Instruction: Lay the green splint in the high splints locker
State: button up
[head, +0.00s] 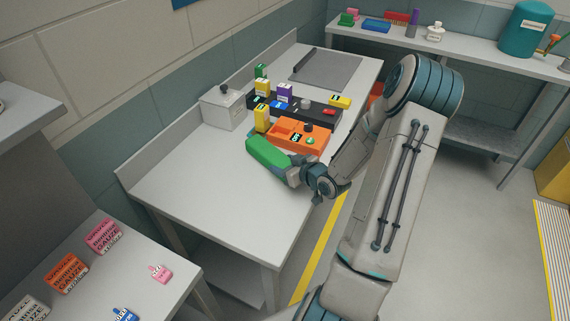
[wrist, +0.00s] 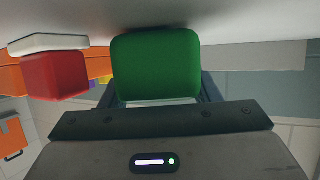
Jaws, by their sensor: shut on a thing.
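The green splint (head: 266,152) is a thick green block above the near side of the grey bench. My gripper (head: 293,170) is shut on its right end. In the wrist view the splint (wrist: 156,66) fills the space between my two fingers (wrist: 160,98), whose tips are mostly hidden by it. I cannot tell from these views whether the splint touches the bench. I cannot make out a locker marked for splints in either view.
An orange case (head: 316,130), a yellow box (head: 262,118), a black rack (head: 315,108) and a lidded grey box (head: 222,110) stand close behind the splint. The bench front (head: 215,190) is clear. Gauze boxes (head: 66,273) lie at lower left.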

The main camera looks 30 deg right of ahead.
jog(key=shift+f, duration=0.1)
jog(key=shift+f, duration=0.2)
jog(key=o, duration=0.8)
jog(key=shift+r, duration=0.15)
